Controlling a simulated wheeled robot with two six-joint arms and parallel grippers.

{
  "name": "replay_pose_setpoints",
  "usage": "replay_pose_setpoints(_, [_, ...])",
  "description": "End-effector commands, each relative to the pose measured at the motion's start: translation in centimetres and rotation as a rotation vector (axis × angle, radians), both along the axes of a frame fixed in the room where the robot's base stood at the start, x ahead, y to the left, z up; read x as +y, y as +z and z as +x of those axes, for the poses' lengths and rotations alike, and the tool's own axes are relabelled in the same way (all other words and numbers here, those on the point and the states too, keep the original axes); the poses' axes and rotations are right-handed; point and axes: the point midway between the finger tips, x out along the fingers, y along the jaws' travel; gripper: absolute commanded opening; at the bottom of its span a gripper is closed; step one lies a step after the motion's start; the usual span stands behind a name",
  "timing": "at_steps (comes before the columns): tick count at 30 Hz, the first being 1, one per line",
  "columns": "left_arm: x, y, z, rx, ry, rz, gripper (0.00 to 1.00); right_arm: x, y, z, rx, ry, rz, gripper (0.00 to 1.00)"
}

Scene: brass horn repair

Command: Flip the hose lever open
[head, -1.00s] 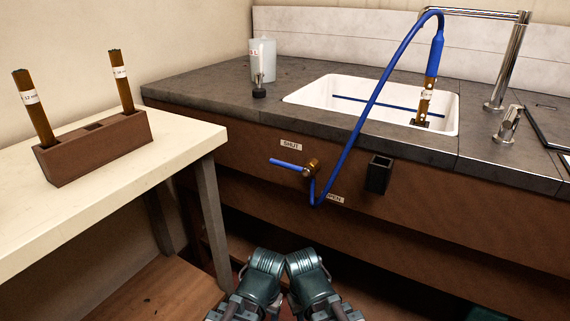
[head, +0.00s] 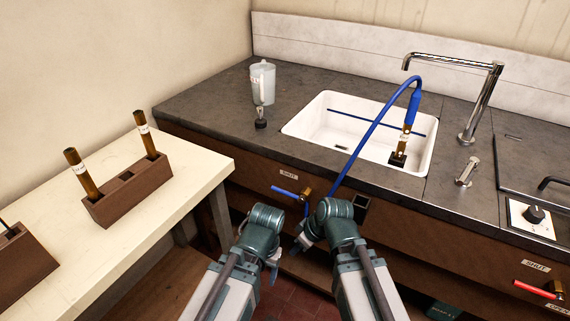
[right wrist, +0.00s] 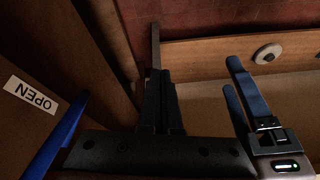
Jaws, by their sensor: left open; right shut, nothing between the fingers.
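The blue hose lever (head: 284,191) sticks out to the left from its brass valve (head: 305,192), just below the SHUT label (head: 289,176) on the counter front. A blue hose (head: 352,155) runs from the valve area up to the sink; its lower part is behind my right arm. My right gripper (head: 301,243) is shut and empty, below the valve.
A white table (head: 150,222) with tube racks stands left. A black square holder (head: 361,207) is right of the valve.

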Motion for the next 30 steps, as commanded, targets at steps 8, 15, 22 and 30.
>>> replay_pose_setpoints(8, [0.0, 8.8, 0.0, 0.001, 0.002, -0.001, 0.66, -0.3, 10.4, 2.5, -0.157, 0.098, 0.085, 0.0])
replay_pose_setpoints(15, [0.0, 14.6, 0.0, 0.002, 0.003, 0.0, 0.66, -0.9, 17.8, 4.6, -0.303, 0.164, 0.13, 0.0])
replay_pose_setpoints(22, [0.0, 18.0, -0.1, 0.002, 0.004, -0.001, 0.66, -1.6, 22.4, 6.0, -0.407, 0.199, 0.148, 0.0])
replay_pose_setpoints(30, [0.0, 18.9, -0.1, 0.002, 0.004, -0.001, 0.66, -1.9, 23.9, 6.6, -0.451, 0.212, 0.152, 0.0])
